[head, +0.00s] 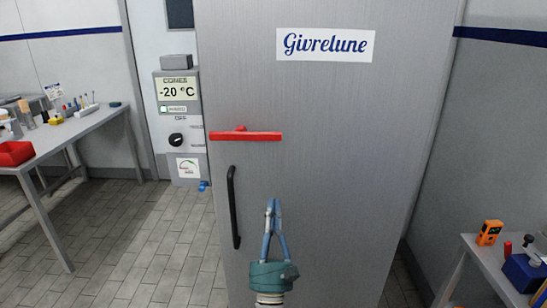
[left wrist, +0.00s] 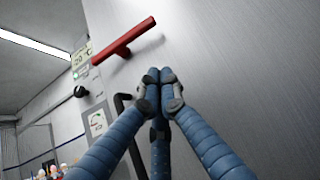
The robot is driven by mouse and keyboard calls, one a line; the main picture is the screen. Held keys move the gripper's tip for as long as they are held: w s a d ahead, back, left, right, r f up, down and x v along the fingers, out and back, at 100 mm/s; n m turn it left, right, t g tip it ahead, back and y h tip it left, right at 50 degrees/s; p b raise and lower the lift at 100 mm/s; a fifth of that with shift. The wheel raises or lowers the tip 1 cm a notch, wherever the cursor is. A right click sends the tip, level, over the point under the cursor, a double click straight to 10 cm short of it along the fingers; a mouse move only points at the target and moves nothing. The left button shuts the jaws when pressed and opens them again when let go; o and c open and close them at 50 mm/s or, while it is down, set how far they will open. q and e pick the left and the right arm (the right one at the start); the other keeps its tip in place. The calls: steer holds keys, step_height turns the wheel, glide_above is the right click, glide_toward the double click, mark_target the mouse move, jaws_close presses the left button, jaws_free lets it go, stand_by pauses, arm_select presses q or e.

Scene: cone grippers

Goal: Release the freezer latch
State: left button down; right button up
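The freezer door (head: 330,160) is a large grey panel with a "Givrelune" label. Its latch is a red bar (head: 255,136) lying level near the door's left edge; the bar also shows in the left wrist view (left wrist: 123,42), upper left. A black upright door handle (head: 232,208) is below the latch. My left gripper (head: 273,204) is in front of the door, below and right of the latch and right of the handle. Its blue fingers meet at the tips in the left wrist view (left wrist: 160,76), with nothing between them. It appears apart from the latch. My right gripper is not in view.
A control panel (head: 178,110) reading -20 °C stands left of the door. A bench (head: 75,125) with a red bin (head: 15,153) is at the left. A small table (head: 490,262) with an orange device (head: 489,232) is at the lower right.

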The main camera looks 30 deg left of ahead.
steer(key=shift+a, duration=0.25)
arm_select(q)
steer(key=shift+r, duration=0.1)
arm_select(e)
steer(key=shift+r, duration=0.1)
arm_select(q)
steer(key=p+x, duration=0.4)
steer(key=x, duration=0.6)
steer(key=shift+r, duration=0.25)
step_height(320, 180, up, 2)
steer(key=shift+r+p, duration=0.2)
steer(key=shift+p, duration=1)
steer(key=shift+r, duration=0.5)
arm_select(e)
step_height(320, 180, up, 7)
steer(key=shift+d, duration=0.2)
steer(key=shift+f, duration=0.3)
